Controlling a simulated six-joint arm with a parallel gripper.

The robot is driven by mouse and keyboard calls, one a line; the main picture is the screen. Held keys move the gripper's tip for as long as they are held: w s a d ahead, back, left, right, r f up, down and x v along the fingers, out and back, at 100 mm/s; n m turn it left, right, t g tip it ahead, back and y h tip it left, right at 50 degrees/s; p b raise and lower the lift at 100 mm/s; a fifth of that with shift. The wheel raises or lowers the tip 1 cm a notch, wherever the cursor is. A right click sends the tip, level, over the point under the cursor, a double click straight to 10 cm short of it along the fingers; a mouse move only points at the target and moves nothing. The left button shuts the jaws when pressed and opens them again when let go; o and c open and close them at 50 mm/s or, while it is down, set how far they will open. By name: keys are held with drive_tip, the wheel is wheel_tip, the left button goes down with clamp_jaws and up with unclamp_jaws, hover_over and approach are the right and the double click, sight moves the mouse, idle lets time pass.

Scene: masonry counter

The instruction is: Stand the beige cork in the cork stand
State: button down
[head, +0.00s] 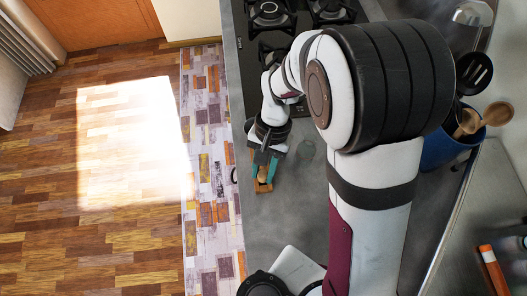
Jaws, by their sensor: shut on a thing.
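My gripper (263,176) points down over the counter near its left edge, with its teal fingers apart around a small beige thing, which looks like the beige cork (262,174). It is shut on that thing. A brown wooden piece, which looks like the cork stand (263,188), shows right at the fingertips. From this view I cannot tell whether the cork touches the stand or hangs above it. The fingers and wrist hide much of both.
A black stove (268,52) lies behind. A blue utensil pot (445,150) is at the right. A black round item (264,284) and a pale slab (298,268) are in front. Counter between is clear.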

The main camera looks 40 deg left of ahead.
drive_tip(key=shift+f, duration=1.2)
drive_tip(key=c, duration=0.6)
unclamp_jaws()
drive_tip(key=shift+o, duration=0.2)
drive_tip(key=v, duration=1.5)
drive_tip(key=shift+w+r, duration=0.2)
drive_tip(key=shift+r, duration=0.15)
